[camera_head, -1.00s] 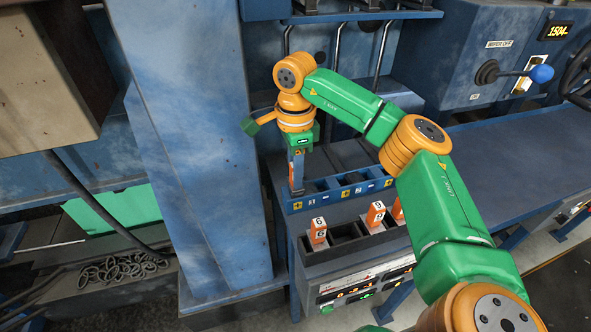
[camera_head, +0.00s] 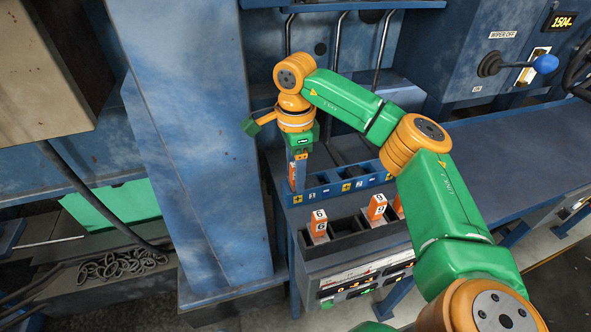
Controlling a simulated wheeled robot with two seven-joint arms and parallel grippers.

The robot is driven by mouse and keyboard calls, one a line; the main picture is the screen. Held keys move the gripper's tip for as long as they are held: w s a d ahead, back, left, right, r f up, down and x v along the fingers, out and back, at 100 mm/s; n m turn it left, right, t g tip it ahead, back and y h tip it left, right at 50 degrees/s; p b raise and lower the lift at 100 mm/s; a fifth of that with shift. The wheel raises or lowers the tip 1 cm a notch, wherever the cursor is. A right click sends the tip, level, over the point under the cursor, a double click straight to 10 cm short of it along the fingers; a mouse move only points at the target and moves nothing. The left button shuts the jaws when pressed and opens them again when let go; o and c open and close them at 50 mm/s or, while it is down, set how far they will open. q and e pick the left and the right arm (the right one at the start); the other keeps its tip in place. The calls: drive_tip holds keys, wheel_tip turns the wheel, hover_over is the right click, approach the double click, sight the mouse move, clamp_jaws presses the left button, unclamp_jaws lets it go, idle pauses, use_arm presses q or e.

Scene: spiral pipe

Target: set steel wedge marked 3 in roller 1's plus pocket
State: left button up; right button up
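My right gripper (camera_head: 298,178) points straight down at the left end of the blue pocket rack (camera_head: 331,191), over the leftmost pocket beside a yellow plus label and a 1. An orange patch and a narrow blue-grey part show at its fingers. I cannot tell whether a wedge is between them, and the tips are partly hidden by the rack's front. An orange wedge marked 6 (camera_head: 319,228) and one marked 9 or 6 (camera_head: 377,209) stand in the dark holder in front. No wedge marked 3 is readable. My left gripper is not in view.
The dark holder (camera_head: 348,241) has empty slots between its wedges. Another orange wedge (camera_head: 398,206) is partly behind my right arm. A blue column (camera_head: 205,150) rises left of the rack. Bent metal rods (camera_head: 336,45) stand behind. The blue bench (camera_head: 500,150) to the right is clear.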

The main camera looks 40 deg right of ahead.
wheel_tip(320, 180, up, 7)
drive_tip(key=shift+r, duration=0.1)
idle(0.3)
idle(0.9)
